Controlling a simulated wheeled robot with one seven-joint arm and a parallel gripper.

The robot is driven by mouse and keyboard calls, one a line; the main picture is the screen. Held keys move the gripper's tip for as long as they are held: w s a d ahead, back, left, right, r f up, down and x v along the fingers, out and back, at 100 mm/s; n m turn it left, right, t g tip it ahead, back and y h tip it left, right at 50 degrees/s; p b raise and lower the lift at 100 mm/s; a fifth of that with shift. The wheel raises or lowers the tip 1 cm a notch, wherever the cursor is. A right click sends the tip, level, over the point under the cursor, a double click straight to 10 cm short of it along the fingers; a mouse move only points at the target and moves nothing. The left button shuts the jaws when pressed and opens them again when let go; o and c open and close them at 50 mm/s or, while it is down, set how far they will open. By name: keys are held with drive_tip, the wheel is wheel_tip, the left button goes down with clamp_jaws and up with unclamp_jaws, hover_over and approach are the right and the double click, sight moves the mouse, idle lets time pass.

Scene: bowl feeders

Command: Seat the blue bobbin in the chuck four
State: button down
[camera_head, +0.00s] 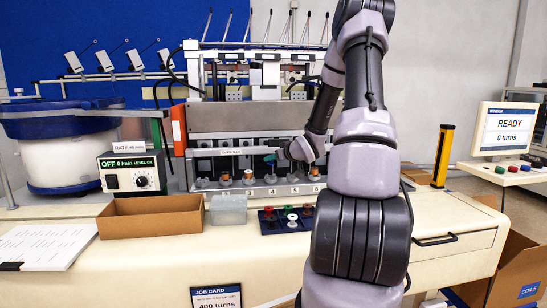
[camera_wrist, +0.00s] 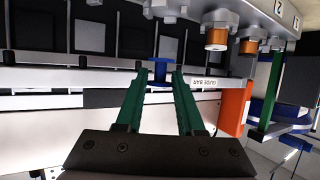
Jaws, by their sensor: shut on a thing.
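My gripper (camera_wrist: 161,76) has green fingers shut on the blue bobbin (camera_wrist: 160,70), whose flange and stem show between the fingertips. In the head view my gripper (camera_head: 272,157) is in front of the winding machine, above the chuck row; the bobbin is too small or hidden there to make out. Chuck four (camera_head: 271,181) stands in the row above the label 4 and looks empty. The bobbin is apart from it, higher up. The wrist view is turned over, with the chuck row along its top.
Copper-wound bobbins (camera_head: 248,177) sit on chucks two, three and six. The guide bar (camera_head: 232,152) runs behind the gripper.

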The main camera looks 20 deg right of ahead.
sight(273, 178)
drive_tip(key=shift+f, duration=2.25)
drive_tip(key=shift+f, duration=0.6)
drive_tip(key=c, duration=0.8)
unclamp_jaws()
drive_tip(key=v, duration=1.1)
drive_tip(key=shift+r, duration=0.15)
